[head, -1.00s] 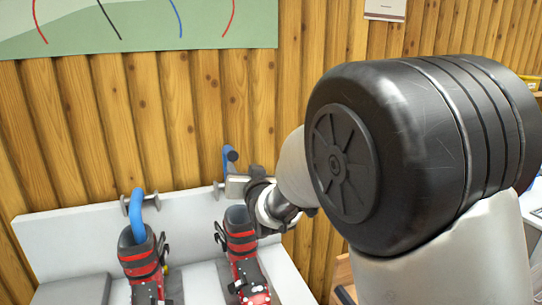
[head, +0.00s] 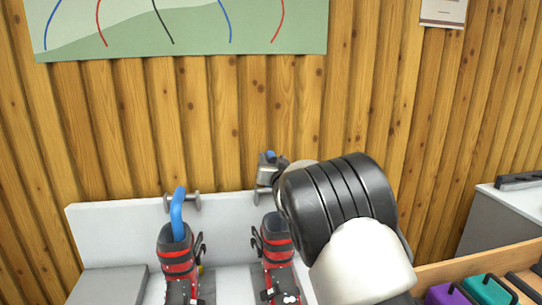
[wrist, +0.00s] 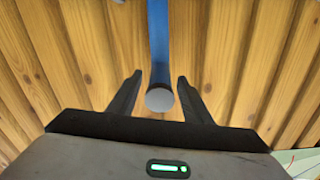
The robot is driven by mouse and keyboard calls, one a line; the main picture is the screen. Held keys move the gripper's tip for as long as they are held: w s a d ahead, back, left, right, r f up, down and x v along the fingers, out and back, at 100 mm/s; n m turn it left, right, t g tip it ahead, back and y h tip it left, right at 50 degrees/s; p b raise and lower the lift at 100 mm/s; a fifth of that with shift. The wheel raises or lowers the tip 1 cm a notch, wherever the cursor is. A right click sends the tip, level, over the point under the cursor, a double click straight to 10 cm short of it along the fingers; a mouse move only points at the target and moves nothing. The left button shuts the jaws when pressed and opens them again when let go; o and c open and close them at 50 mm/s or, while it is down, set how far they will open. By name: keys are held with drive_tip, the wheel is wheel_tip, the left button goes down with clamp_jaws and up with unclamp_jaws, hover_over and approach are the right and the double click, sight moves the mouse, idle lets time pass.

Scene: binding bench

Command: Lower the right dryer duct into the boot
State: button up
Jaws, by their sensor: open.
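The right dryer duct (head: 270,154) is blue and stands raised behind the right boot, mostly hidden by my gripper. In the wrist view the blue duct (wrist: 158,45) runs between the fingers, its round grey end (wrist: 160,100) close to the palm. My gripper (wrist: 160,78) is open around it, with a gap showing on each side. In the head view my gripper (head: 267,171) is at the duct, above the boot. The right boot (head: 277,240) is red and black and stands upright on the bench, its top opening partly beside my arm.
The left blue duct (head: 178,213) bends down into the left red boot (head: 178,255). A white back panel (head: 120,230) stands behind the boots, against a wooden log wall. Purple (head: 447,295) and teal (head: 487,289) items lie in a wooden tray at lower right.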

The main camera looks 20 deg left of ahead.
drive_tip(key=shift+x, duration=1.85)
clamp_jaws()
